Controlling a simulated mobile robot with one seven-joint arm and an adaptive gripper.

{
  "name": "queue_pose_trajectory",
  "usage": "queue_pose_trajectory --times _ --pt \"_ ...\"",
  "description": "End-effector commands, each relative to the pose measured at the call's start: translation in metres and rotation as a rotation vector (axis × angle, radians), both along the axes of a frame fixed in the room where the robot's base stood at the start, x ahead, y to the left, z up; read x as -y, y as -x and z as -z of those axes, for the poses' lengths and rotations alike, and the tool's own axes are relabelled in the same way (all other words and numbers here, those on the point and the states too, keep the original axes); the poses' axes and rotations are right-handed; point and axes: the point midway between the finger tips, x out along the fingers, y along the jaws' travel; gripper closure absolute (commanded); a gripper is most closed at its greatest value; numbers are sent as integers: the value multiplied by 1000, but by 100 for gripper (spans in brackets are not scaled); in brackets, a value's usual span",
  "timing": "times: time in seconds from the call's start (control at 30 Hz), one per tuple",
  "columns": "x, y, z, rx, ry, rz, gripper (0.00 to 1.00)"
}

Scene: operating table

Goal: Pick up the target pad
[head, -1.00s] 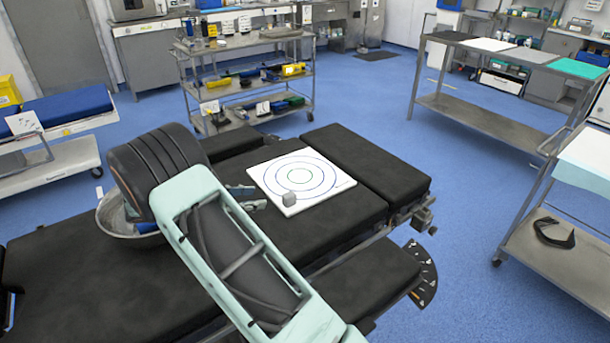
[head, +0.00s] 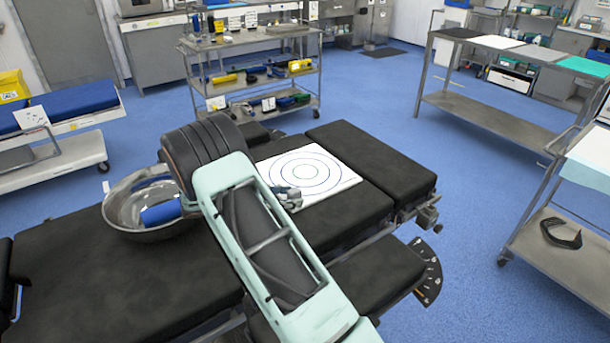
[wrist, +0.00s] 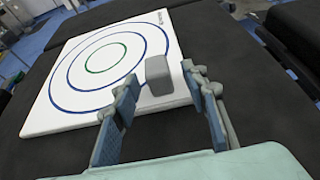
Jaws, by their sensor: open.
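The target pad (head: 322,163) is a flat white square with blue rings and a green ring, lying on the black operating table (head: 120,270). It fills the upper left of the wrist view (wrist: 75,75). A small grey block (wrist: 158,75) sits on the pad near its near edge. My gripper (head: 289,194) is open at the near side of the pad. In the wrist view my gripper's blue-padded fingers (wrist: 160,76) stand either side of the block, with a gap on each side. I cannot tell their exact height. In the head view, the gripper mostly hides the block.
A metal bowl (head: 122,213) holding a blue item (head: 161,212) stands on the table left of my arm. Raised black cushions (head: 370,160) adjoin the pad on its far right. A loaded trolley (head: 250,65) stands behind; a steel table (head: 480,105) is at right.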

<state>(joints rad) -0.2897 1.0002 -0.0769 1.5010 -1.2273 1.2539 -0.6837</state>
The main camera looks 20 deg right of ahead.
Motion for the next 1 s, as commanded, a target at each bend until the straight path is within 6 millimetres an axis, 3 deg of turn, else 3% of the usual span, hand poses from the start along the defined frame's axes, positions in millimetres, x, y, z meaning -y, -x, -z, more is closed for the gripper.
queue_pose_trajectory --times 0.23,0.6,1.0 --pt "3 -1 1 0 -1 -1 59" --pt "3 -1 1 0 0 -1 100" --pt "3 -1 -1 3 1 0 100"
